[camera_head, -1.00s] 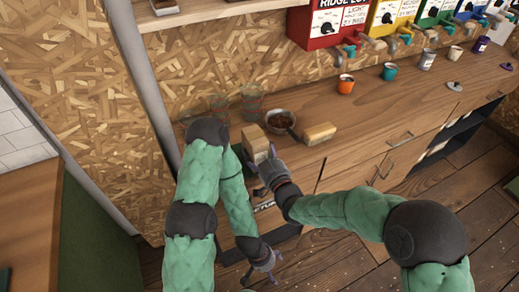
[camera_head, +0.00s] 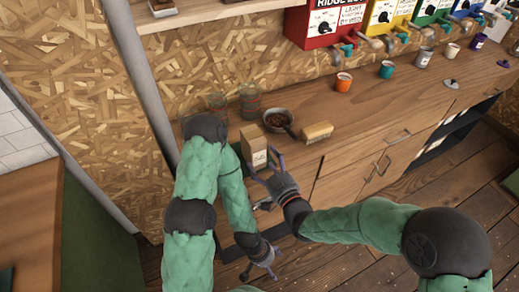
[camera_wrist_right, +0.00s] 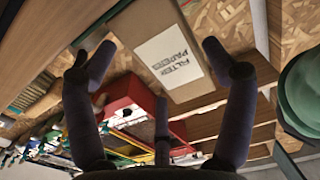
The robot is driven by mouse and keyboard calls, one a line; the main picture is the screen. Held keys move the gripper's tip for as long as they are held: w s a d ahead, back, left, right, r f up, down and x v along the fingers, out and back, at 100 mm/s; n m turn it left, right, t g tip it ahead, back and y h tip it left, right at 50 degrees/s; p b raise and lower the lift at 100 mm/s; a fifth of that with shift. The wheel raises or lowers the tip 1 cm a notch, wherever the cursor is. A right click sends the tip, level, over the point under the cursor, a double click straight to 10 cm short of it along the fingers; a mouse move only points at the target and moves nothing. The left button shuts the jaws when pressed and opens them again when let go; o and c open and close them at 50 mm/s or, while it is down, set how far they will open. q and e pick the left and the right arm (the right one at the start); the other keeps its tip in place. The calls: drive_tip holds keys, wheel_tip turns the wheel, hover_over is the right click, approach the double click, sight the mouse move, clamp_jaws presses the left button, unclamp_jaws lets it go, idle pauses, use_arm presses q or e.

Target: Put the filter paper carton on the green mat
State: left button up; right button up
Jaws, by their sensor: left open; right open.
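The filter paper carton (camera_head: 252,143), a brown box with a white label, stands upright on the wooden counter near its left front part. In the right wrist view the carton (camera_wrist_right: 168,48) shows its printed label beyond and between my open fingers. My right gripper (camera_head: 267,168) is open just in front of the carton and empty; I cannot tell whether a finger touches it. My left gripper (camera_head: 273,264) is open and empty, low in front of the counter.
A bowl of beans (camera_head: 278,121) and a tan block (camera_head: 317,132) stand right of the carton. Glasses (camera_head: 249,101) stand behind it. An orange cup (camera_head: 343,82) and a teal cup (camera_head: 387,69) stand farther right, below coloured dispensers (camera_head: 325,27). The counter front right of the block is clear.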

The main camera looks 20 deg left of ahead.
drive_tip(key=p+v, duration=0.1)
drive_tip(key=v, duration=0.5)
drive_tip(key=shift+d+f, duration=0.1)
drive_tip(key=w+d+f+m+g+h, duration=0.1)
drive_tip(key=d+f+m+g+h, duration=0.2)
drive_tip(key=d+f, duration=0.55)
drive_tip(key=d+f+m+g+h, duration=0.1)
drive_tip(key=d+f+m+h, duration=0.4)
drive_tip(key=f, duration=0.7)
drive_tip(key=s+d+f+m+g+h, duration=0.1)
drive_tip(key=s+d+f+m+g, duration=0.3)
drive_tip(key=s+d+f+g, duration=0.3)
drive_tip(key=s+d+f, duration=0.4)
drive_tip(key=s+f, duration=0.1)
drive_tip(key=s, duration=0.3)
drive_tip(key=shift+f+h, duration=0.4)
drive_tip(key=shift+r, duration=0.1)
